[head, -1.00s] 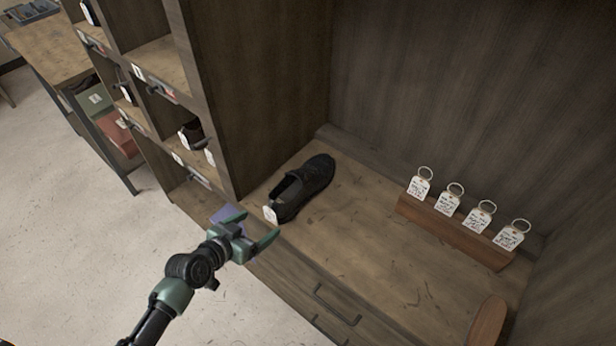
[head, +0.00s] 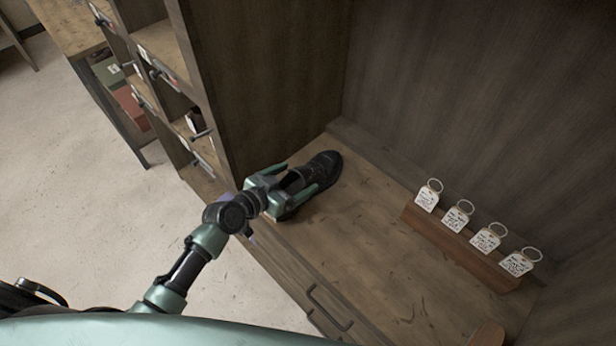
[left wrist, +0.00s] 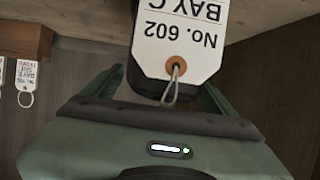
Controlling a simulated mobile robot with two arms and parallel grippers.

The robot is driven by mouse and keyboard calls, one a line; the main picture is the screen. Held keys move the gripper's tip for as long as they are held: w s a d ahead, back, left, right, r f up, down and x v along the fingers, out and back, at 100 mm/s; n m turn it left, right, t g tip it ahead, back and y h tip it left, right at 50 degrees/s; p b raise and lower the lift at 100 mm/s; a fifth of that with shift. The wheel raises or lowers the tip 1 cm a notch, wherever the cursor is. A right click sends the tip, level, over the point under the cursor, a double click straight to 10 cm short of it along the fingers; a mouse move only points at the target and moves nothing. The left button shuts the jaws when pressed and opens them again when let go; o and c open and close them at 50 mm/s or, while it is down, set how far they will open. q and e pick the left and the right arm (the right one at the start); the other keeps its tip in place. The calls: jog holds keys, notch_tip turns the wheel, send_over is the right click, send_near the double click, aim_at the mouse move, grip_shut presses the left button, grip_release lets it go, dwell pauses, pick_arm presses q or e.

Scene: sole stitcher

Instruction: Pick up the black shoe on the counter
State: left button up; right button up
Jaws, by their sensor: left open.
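The black shoe (head: 322,168) lies on the wooden counter (head: 375,240) near the left wall of the alcove. My left gripper (head: 298,188) is open, with its green fingers on either side of the shoe's near end. The gripper hides part of that end. In the left wrist view, a white tag (left wrist: 182,40) reading "No. 602 BAY C" hangs in front of the dark shoe end, between the open fingers. I cannot tell whether the fingers touch the shoe. My right gripper is not in view.
A wooden rack (head: 455,246) with several white ring tags stands along the back of the counter. Open cubbies (head: 165,55) rise to the left. A drawer handle (head: 328,308) is below the counter edge. The counter's middle is clear.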

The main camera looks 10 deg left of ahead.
pick_arm(q)
jog(key=x, duration=0.2)
jog(key=shift+w+d+f, duration=0.1)
jog(key=shift+w+d, duration=0.1)
jog(key=shift+w, duration=0.1)
jog(key=shift+w+d+f, duration=0.15)
jog(key=shift+w+f, duration=0.05)
jog(key=c, duration=1.6)
jog(key=shift+w, duration=0.1)
grip_shut()
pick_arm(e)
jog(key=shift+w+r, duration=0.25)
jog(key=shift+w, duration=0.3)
pick_arm(q)
jog(key=shift+r, duration=0.1)
